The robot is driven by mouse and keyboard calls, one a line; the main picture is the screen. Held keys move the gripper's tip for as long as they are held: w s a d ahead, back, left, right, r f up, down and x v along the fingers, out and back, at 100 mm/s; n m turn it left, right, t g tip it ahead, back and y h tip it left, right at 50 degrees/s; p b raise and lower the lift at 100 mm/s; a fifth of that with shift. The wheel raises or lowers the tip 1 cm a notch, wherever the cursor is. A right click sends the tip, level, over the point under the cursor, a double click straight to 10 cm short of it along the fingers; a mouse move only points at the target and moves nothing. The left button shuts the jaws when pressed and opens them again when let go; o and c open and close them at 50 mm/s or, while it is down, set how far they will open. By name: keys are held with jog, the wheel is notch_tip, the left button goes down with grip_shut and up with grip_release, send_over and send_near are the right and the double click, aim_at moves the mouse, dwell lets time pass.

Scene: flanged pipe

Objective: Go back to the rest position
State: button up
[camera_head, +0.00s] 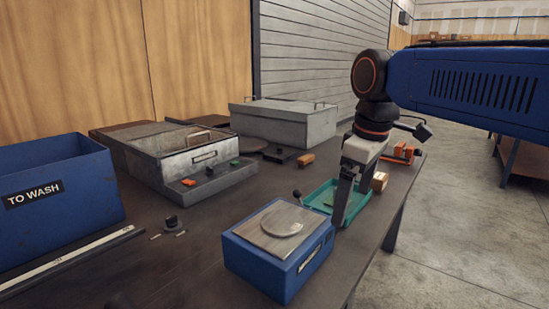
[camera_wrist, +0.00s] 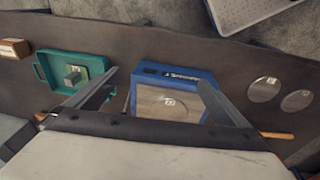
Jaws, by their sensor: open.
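My gripper (camera_head: 347,196) hangs pointing down over the right part of the dark table (camera_head: 185,258), beside a green tray (camera_head: 318,196). In the wrist view my gripper (camera_wrist: 160,92) has its two fingers spread apart with nothing between them. A blue box with a wooden top (camera_head: 280,245) stands in front of the gripper, with a round disc on that top. The blue box also shows in the wrist view (camera_wrist: 178,72), partly between and behind the fingers. The green tray shows there too (camera_wrist: 45,68), holding a small block with a grey part on it.
A blue "TO WASH" bin (camera_head: 60,195) stands at the left. A grey metal box with buttons (camera_head: 190,160) and a lidded grey box (camera_head: 285,122) stand at the back. A wooden block (camera_head: 379,181) and orange items (camera_head: 402,151) are near my arm.

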jog(key=s+d+f+m+t, duration=0.1)
jog(key=s+d+f+m, duration=0.4)
jog(key=f, duration=0.5)
jog(key=s+d+f+m+t, duration=0.1)
jog(key=s+d+f+m, duration=0.4)
jog(key=s+f, duration=0.5)
jog(key=shift+d+t+h, duration=0.3)
jog(key=shift+d+t, duration=0.1)
jog(key=shift+d, duration=0.65)
